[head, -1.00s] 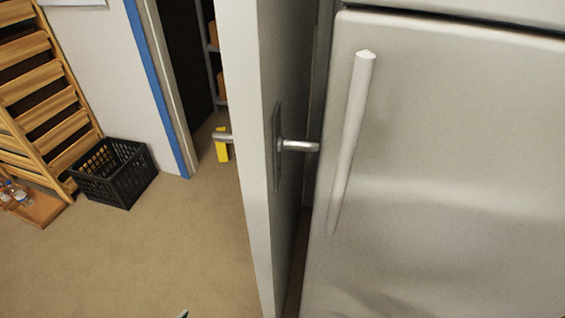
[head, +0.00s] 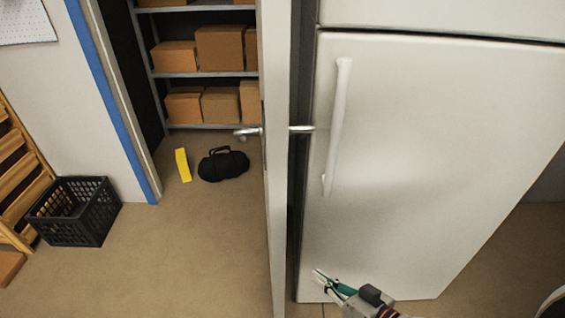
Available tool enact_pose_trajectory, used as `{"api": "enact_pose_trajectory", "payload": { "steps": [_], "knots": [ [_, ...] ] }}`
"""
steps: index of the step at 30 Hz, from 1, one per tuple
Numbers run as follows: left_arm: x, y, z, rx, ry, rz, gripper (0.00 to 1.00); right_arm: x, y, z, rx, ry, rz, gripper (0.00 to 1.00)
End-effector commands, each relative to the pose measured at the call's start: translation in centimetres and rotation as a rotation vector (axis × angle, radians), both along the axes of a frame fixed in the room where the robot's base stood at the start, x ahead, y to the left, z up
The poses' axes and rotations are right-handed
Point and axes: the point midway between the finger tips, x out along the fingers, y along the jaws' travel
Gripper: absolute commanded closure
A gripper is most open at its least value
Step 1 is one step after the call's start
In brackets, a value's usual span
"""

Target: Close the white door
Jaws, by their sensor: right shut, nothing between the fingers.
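The white door (head: 274,200) stands open, seen nearly edge-on in the middle of the head view. A metal lever handle (head: 248,132) sticks out from its left side, and another lever (head: 301,129) shows on its right side, close to the fridge. My right gripper (head: 317,275) is low in the picture, in front of the fridge's lower part and to the right of the door. It is shut and empty, apart from the door. My left gripper is not in view.
A white fridge (head: 410,170) stands right beside the door. The blue-edged doorway (head: 115,110) opens onto a shelf (head: 205,74) of cardboard boxes. A yellow object (head: 182,165) and black bag (head: 223,164) lie on the floor. A black crate (head: 75,212) stands left.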

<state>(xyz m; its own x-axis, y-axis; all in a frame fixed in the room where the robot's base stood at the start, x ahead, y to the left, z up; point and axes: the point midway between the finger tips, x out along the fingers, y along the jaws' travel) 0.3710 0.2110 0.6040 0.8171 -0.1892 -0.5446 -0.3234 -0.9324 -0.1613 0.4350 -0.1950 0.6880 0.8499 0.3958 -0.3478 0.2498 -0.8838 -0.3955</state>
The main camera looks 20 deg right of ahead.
Motion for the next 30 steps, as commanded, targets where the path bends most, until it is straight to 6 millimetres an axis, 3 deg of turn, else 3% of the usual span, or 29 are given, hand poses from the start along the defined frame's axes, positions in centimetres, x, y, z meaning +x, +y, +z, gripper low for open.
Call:
{"api": "enact_pose_trajectory", "payload": {
  "steps": [1,3,9,13,18,23,30],
  "knots": [
    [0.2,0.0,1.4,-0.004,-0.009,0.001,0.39,1.6,-0.2,3.9,0.102,-0.015,-0.001,1.00],
    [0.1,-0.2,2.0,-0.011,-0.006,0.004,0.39,3.0,-0.3,7.3,0.263,0.004,-0.008,1.00],
    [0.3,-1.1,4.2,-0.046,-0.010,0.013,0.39,6.1,-1.5,16.9,0.698,0.107,-0.018,1.00],
    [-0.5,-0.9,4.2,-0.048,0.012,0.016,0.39,7.6,-2.4,21.7,0.919,0.190,-0.027,1.00],
    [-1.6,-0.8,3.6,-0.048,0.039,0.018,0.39,8.5,-3.3,24.8,1.086,0.267,-0.039,1.00],
    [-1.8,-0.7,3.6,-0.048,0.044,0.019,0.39,9.2,-3.3,25.5,1.128,0.285,-0.044,1.00],
    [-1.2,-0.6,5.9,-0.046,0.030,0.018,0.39,11.9,-1.4,25.7,1.130,0.283,-0.045,1.00]
  ]
}}
